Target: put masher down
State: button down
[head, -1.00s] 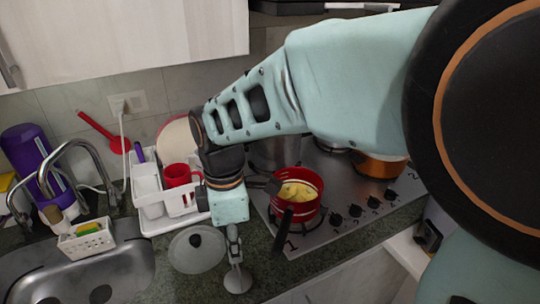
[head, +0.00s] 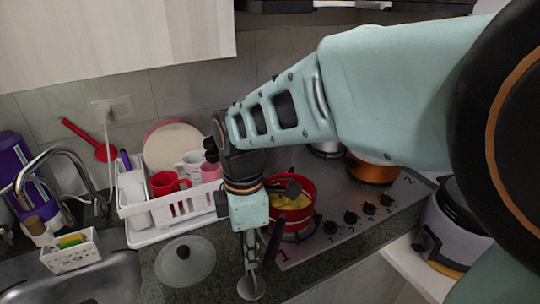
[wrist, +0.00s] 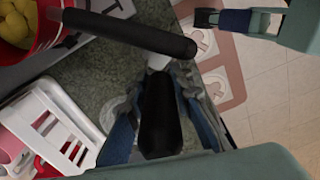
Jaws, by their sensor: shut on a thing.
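My gripper (head: 250,238) is shut on the black handle of the masher (head: 251,287), which hangs upright with its round grey head downward, right of the glass lid. In the wrist view the masher's black handle (wrist: 160,115) lies between the blue finger pads of my gripper (wrist: 160,100). Most of the handle is hidden by my gripper in the head view. I cannot tell whether the masher's head touches the counter (head: 205,293).
A red pot (head: 311,207) with yellow food sits on the stove (head: 345,190), its black handle (wrist: 130,33) pointing toward my gripper. A glass lid (head: 172,272) lies on the counter. A white dish rack (head: 145,238) and sink (head: 110,275) are on the left.

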jog(key=shift+a+f, duration=0.1)
jog(key=shift+f, duration=0.05)
jog(key=c, duration=1.7)
grip_release()
notch_tip(320, 180, up, 12)
jog(key=p, duration=0.9)
jog(key=shift+p, duration=0.3)
